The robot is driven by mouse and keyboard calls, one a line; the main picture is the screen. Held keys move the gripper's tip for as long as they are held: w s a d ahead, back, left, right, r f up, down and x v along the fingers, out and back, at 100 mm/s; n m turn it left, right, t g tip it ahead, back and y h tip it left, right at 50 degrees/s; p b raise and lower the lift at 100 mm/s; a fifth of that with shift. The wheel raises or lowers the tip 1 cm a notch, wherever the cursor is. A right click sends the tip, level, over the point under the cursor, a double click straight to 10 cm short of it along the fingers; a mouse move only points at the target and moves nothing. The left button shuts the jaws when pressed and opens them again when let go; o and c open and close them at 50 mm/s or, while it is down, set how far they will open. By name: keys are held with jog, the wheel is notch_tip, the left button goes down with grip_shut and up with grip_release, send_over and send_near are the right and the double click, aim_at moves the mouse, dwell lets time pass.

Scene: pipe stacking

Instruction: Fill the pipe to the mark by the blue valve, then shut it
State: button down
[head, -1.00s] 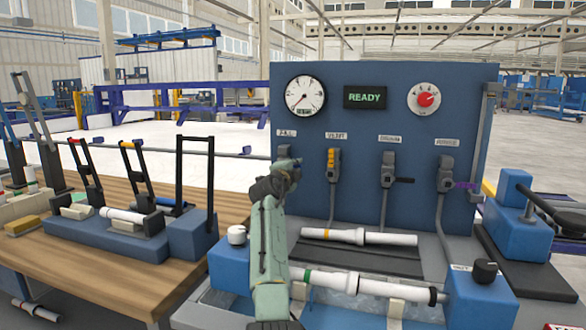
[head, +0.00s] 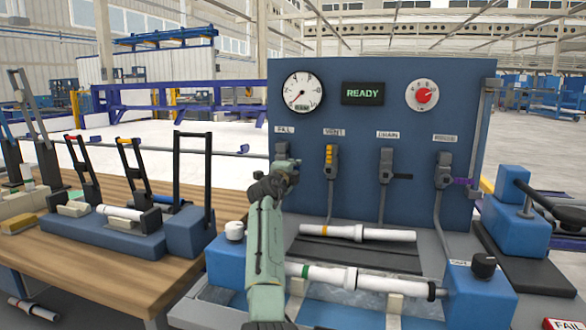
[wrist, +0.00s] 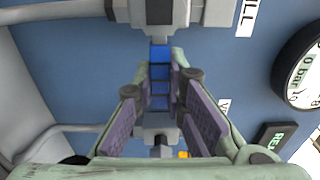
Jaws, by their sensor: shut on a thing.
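My gripper (head: 275,182) is at the FILL valve on the blue panel (head: 345,165). The wrist view shows its two purple-padded fingers closed on the blue valve's handle (wrist: 160,75). In the head view my gripper hides most of that valve. A white pipe with a green band (head: 365,280) lies level between two blue end blocks in the front trough. A fill mark on it cannot be made out. The gauge (head: 302,92) has its needle toward the lower left; the wrist view shows 0 bar on its dial (wrist: 298,72).
The display (head: 362,93) reads READY. A pipe with an orange band (head: 358,233) lies behind the trough. A wooden bench (head: 110,270) with clamps stands left.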

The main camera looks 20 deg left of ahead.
jog(key=c, duration=1.6)
grip_release()
notch_tip(320, 180, up, 10)
jog(key=shift+c, duration=0.6)
